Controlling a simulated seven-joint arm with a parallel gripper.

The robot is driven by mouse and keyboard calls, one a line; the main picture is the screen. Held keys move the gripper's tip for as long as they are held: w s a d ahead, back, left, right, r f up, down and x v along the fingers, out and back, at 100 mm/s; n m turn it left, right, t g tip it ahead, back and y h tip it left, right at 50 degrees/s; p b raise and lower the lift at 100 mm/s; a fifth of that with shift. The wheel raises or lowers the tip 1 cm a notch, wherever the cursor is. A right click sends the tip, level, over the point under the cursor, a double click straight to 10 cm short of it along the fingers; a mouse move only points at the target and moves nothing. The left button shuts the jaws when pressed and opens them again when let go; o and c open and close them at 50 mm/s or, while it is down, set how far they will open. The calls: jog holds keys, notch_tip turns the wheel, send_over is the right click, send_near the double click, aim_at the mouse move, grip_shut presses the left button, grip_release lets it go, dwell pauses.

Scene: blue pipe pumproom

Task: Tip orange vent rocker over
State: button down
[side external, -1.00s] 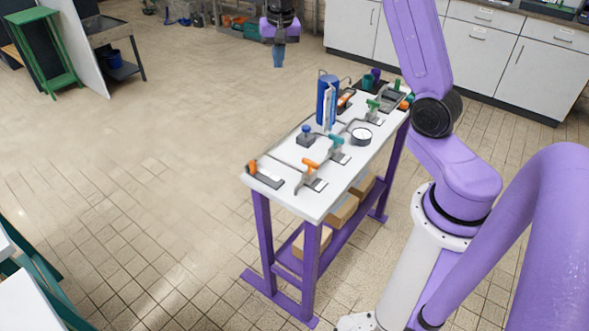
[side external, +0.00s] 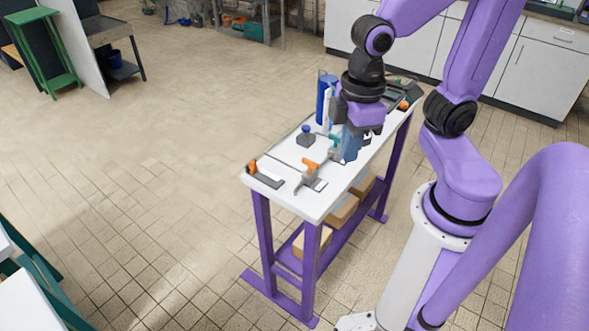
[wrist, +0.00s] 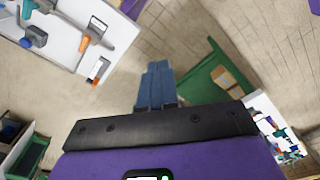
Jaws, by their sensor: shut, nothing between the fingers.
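Near the left end of the white bench, a short dark bar on a pale base has an upright orange end (side external: 252,167). I take it as the orange vent rocker; it also shows in the wrist view (wrist: 95,82). Close to its right is an orange-handled lever (side external: 310,164) on a grey bracket, seen in the wrist view too (wrist: 84,44). My gripper (side external: 350,148) is over the bench's middle, right of both orange pieces and apart from them. Its blue fingers (wrist: 157,85) are together and empty. It hides the round gauge and part of a teal-handled lever.
The white bench top (side external: 310,208) stands on purple legs, with boxes on its lower shelf (side external: 342,212). A tall blue cylinder (side external: 323,100) and a blue knob (side external: 306,132) stand toward the far edge. Another orange piece (side external: 404,105) is at the right end. Open floor lies left.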

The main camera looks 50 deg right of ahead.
jog(key=s, duration=0.1)
jog(key=s+d+n, duration=0.1)
jog(key=s, duration=0.1)
jog(key=s+f+n, duration=0.1)
jog(key=shift+s+d, duration=0.2)
